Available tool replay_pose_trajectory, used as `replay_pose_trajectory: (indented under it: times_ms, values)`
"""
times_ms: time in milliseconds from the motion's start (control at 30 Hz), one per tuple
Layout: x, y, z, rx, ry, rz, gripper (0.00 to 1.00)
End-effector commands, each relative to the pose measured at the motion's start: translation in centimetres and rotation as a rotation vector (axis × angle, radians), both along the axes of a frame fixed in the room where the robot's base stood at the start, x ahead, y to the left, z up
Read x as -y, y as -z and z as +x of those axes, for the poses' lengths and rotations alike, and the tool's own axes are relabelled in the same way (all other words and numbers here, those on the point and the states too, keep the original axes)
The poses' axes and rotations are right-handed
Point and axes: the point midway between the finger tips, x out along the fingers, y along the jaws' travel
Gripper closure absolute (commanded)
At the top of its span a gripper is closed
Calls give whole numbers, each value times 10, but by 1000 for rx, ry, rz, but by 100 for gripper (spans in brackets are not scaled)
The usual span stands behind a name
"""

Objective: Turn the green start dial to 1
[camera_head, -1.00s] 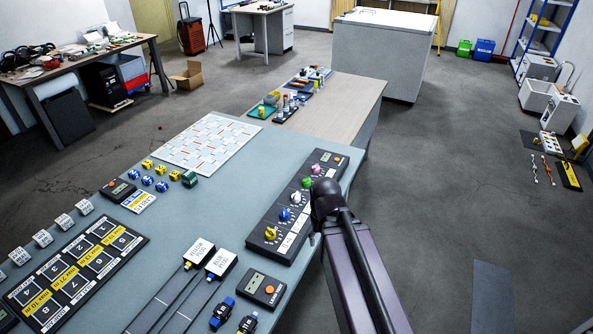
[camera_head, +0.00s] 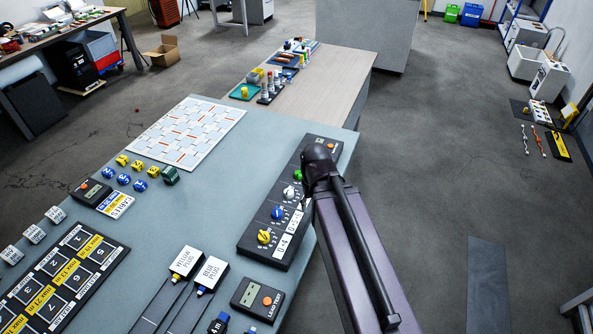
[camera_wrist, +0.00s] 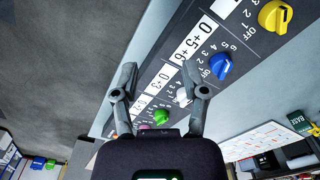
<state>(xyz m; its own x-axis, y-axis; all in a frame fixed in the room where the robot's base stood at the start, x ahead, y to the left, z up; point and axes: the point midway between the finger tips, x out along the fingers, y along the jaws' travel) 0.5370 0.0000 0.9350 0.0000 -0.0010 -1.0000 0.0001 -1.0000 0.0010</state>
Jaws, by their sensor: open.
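The green dial (camera_head: 299,174) sits on a black control panel (camera_head: 258,250) in a row with other dials. In the wrist view the green dial (camera_wrist: 161,116) shows between the fingers, close to the gripper body; its pointer setting is too small to read. My gripper (camera_wrist: 160,80) is open, with its fingers spread above the panel and nothing between them in its grasp. In the head view my arm's dark end covers the panel's far part and hides the fingers. Whether any finger touches the panel or a dial, I cannot tell.
Beside the green dial are a white dial (camera_head: 288,192), a blue dial (camera_head: 277,214) and a yellow dial (camera_head: 264,237). A pink dial (camera_wrist: 143,126) is partly hidden by my gripper.

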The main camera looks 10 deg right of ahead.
Motion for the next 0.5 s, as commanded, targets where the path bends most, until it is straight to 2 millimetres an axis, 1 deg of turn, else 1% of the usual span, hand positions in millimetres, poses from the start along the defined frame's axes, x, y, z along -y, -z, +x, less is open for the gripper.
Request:
replay_pose_trajectory:
  times_ms: [100,133,167,200,233,367,467,500]
  values:
    - [0,0,0,0,0,0,43]
    - [0,0,0,0,0,0,40]
    - [0,0,0,0,0,0,31]
    - [0,0,1,0,-1,0,19]
    - [0,-1,2,0,-3,0,16]
    - [0,-4,15,0,-29,0,16]
    - [5,-10,36,0,-72,0,16]
    - [6,-13,47,0,-97,0,16]
